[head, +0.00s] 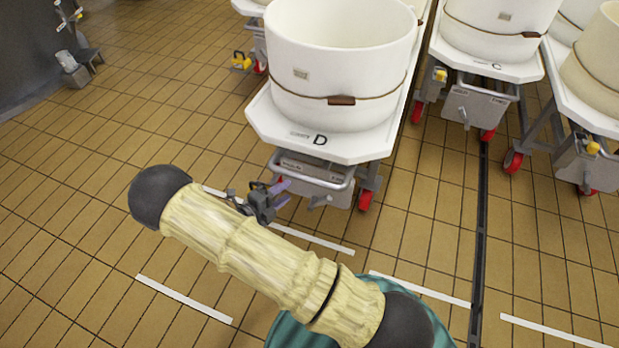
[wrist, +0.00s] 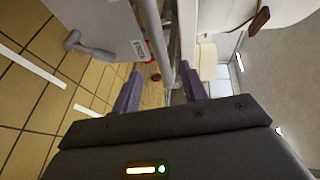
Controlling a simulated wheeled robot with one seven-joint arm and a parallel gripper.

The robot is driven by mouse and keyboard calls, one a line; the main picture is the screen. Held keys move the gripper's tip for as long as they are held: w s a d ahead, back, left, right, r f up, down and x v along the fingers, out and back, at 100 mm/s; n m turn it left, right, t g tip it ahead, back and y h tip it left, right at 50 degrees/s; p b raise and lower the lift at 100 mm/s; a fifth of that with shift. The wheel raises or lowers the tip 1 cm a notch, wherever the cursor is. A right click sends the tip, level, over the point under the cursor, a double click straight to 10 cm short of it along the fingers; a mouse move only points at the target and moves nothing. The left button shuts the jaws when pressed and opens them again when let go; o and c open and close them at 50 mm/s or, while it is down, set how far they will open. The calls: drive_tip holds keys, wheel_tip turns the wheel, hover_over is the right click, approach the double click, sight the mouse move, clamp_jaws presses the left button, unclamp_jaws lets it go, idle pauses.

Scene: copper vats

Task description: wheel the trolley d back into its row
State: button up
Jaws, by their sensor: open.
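Trolley D (head: 262,122) has a white deck marked D and carries a white tub (head: 335,60) with a brown strap. It stands upright, its front nearer to me than trolley C (head: 500,68) on its right. A grey bar handle (head: 325,184) sticks out at its front, above a red wheel (head: 365,200). My gripper (head: 284,194) is open at the left end of this handle. In the wrist view, a grey bar (wrist: 153,40) runs down between the spread purple fingertips (wrist: 160,72). Whether the fingers touch it I cannot tell.
White floor marks (head: 185,298) lie in front of the trolley, and a dark floor drain (head: 481,220) runs along its right. Another trolley (head: 570,105) stands at the far right. The tiled floor on the left is clear up to a grey stand (head: 76,72).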

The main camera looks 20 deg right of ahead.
drive_tip(key=b+x, duration=0.3)
drive_tip(key=x, duration=0.8)
drive_tip(key=shift+w, duration=0.2)
drive_tip(key=shift+d, duration=0.15)
clamp_jaws()
